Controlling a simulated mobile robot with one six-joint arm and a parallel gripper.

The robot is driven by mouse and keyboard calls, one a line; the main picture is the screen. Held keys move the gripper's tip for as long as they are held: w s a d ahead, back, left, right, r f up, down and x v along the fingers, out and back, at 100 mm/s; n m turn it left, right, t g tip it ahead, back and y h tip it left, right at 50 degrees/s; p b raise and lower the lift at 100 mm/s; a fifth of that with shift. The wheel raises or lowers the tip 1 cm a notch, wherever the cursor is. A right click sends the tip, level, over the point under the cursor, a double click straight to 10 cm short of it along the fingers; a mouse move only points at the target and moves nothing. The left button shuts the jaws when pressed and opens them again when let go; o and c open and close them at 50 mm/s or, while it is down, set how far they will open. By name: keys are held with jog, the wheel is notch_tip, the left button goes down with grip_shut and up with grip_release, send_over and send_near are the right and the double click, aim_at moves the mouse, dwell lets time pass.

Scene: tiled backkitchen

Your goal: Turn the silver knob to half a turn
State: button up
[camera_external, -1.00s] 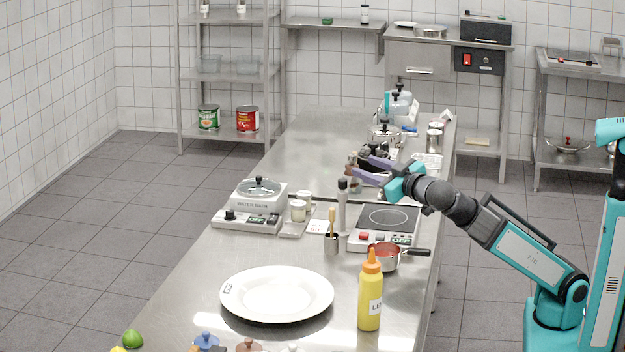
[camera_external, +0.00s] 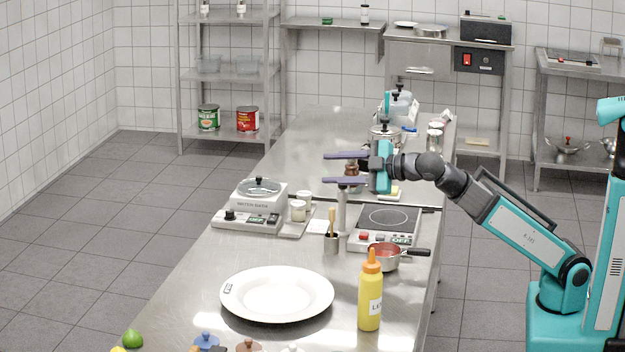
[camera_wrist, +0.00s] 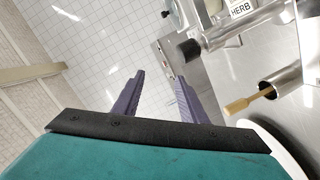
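I cannot make out for certain which thing is the silver knob. A black knob (camera_external: 230,214) shows on the front of the white-and-steel scale-like appliance (camera_external: 262,222) at the left table edge. My gripper (camera_external: 326,168) is open and empty above the table, behind and to the right of that appliance. Its two purple fingers point left, one above the other. They also show apart in the wrist view (camera_wrist: 161,78), touching nothing.
A hotplate (camera_external: 388,218) with red controls stands under my arm. The floor left of the table is clear.

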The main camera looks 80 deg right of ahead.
jog(key=w+d+r+n+y+p, duration=0.3)
jog(key=w+d+r+y+p, duration=0.15)
jog(key=w+d+p, duration=0.55)
jog(key=s+d+f+m+g+y+p, duration=0.15)
jog(key=s+d+m, duration=0.25)
jog(key=d, duration=0.4)
jog(key=s+d+f+m+g+p, duration=0.25)
jog(key=s+d+m, duration=0.2)
jog(key=d, duration=0.45)
jog(key=s+a+f+n+g+y+p, duration=0.2)
jog(key=s+n+y+p, duration=0.4)
jog(key=n+y+p, duration=0.3)
jog(key=shift+s+f+g+y, duration=0.35)
jog(key=shift+f+g+y, duration=0.15)
jog(key=shift+g+y, duration=1)
